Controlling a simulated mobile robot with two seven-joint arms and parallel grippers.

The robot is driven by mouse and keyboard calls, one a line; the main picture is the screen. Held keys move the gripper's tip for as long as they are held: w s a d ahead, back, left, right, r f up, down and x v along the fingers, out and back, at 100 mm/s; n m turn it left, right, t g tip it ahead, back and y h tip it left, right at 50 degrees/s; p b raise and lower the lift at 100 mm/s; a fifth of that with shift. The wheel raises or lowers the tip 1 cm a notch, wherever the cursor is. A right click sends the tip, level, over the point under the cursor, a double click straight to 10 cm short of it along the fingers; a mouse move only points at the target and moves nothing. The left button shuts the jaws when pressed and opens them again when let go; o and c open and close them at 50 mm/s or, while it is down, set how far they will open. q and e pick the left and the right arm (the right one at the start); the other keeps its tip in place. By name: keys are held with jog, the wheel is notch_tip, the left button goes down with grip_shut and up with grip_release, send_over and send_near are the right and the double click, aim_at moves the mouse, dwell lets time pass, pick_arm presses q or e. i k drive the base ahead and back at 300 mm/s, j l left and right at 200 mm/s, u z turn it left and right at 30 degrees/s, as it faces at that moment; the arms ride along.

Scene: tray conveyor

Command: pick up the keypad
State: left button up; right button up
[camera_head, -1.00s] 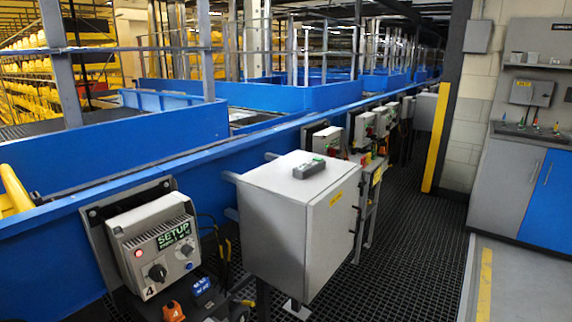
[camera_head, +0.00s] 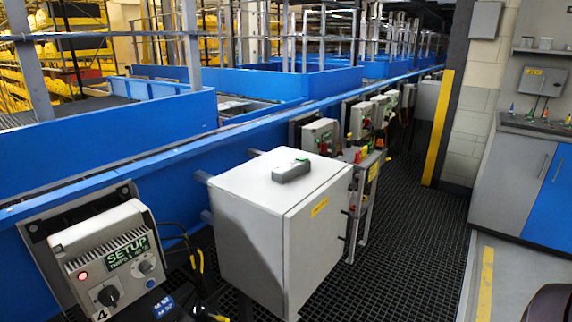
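A small dark grey device with a green part at one end, which looks like the keypad (camera_head: 290,171), lies flat on top of a light grey metal cabinet (camera_head: 265,231). It rests near the middle of the cabinet's top, with nothing on it or over it. Neither of my grippers can be made out. A dark rounded shape shows at the bottom right corner, too little of it to tell what it is.
A grey control box marked SETUP (camera_head: 105,258) stands left of the cabinet. The blue conveyor wall (camera_head: 160,163) runs behind both. Dark grating floor (camera_head: 420,220) lies open to the right. A grey and blue counter (camera_head: 505,180) stands at the far right.

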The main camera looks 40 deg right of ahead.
aim_at(285, 173)
jog(key=l+u, duration=0.1)
jog(key=l, duration=0.35)
jog(key=i+l+u, duration=0.1)
jog(key=l, duration=0.3)
jog(key=i+l, duration=0.1)
jog(key=l, duration=0.8)
jog(key=i+l+u, duration=0.15)
jog(key=l, duration=0.7)
jog(key=k, duration=0.05)
